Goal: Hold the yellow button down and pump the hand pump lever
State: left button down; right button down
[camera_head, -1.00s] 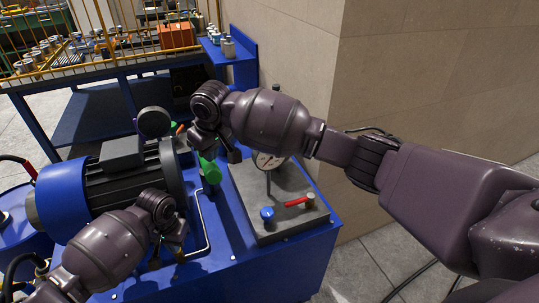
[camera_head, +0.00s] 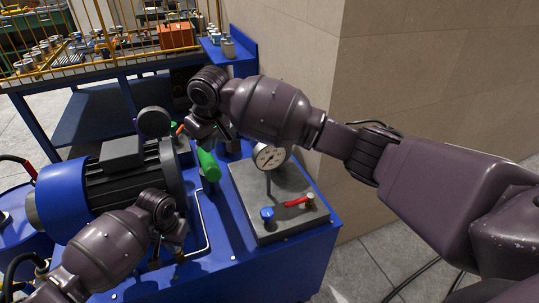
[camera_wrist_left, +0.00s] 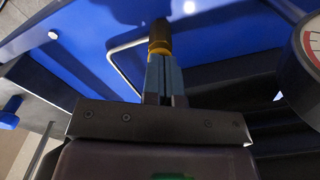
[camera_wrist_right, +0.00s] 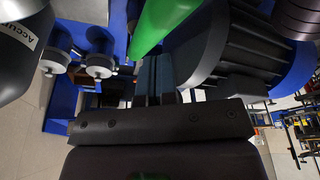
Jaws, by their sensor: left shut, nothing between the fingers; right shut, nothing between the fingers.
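My left gripper (camera_head: 178,248) is shut beside the motor, low in the head view. In the left wrist view its closed fingers (camera_wrist_left: 160,70) point at the yellow button (camera_wrist_left: 160,51), a yellow ring with a dark part beyond it. The fingertips overlap the button; whether they press it I cannot tell. The pump lever has a green handle (camera_head: 208,165), tilted, below my right gripper (camera_head: 207,137). The right gripper is shut and empty. In the right wrist view the green handle (camera_wrist_right: 166,22) lies just beyond the closed fingertips (camera_wrist_right: 154,64); contact is unclear.
A round gauge (camera_head: 269,157) stands on a grey plate (camera_head: 250,197) with a blue knob (camera_head: 267,214) and a red lever (camera_head: 298,201). A blue and black motor (camera_head: 105,185) is at left. A bent metal rod (camera_head: 207,228) runs near the left gripper. A beige wall (camera_head: 430,90) closes the right side.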

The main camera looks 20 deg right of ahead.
jog(key=shift+f, duration=0.1)
jog(key=shift+s+d+f+x, duration=0.4)
jog(key=shift+s+d+x, duration=0.7)
jog(key=shift+x, duration=5.7)
jog(key=shift+w+a+r+v, duration=0.15)
jog(key=shift+w+a+v, duration=0.25)
jog(key=shift+v, duration=1.9)
jog(key=shift+w+a+r+v, duration=0.1)
jog(key=shift+w+a+v, duration=0.25)
jog(key=shift+v, duration=1.95)
jog(key=shift+w+a+r+v, duration=0.15)
jog(key=shift+w+a+v, duration=0.25)
jog(key=shift+v, duration=1.9)
jog(key=shift+f, duration=0.1)
pick_arm(q)
jog(key=shift+r, duration=3)
